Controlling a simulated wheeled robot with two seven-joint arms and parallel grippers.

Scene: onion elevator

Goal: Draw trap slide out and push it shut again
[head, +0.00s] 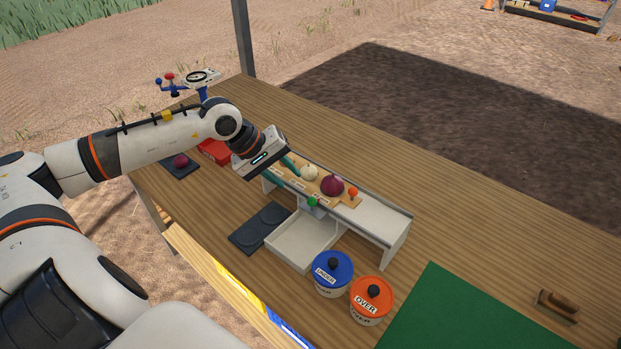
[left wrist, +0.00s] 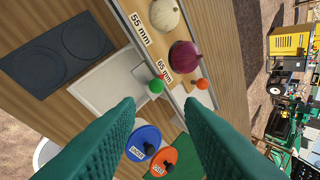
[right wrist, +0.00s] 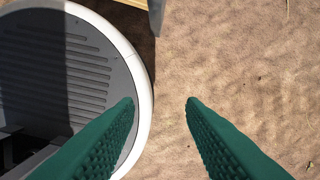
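A raised white grading bench (head: 384,222) carries a wooden board (head: 345,199) with a white onion (head: 310,173) and a red onion (head: 332,185). A green knob (head: 312,202) sits on its front side and an orange knob (head: 353,191) near the board's right end. Which knob belongs to the trap slide I cannot tell. My left gripper (head: 290,163) is above the bench's left end. In the left wrist view it (left wrist: 158,104) is open and empty, with the green knob (left wrist: 156,86) showing just beyond its fingertips, apart from them. My right gripper (right wrist: 160,104) is open over bare ground.
A white tray (head: 297,246) stands below the bench front. A dark mat (head: 260,229), a blue UNDER pot (head: 331,276) and an orange OVER pot (head: 370,302) stand nearby. A green mat (head: 450,315) lies at right. A red box (head: 213,151) is behind the left arm.

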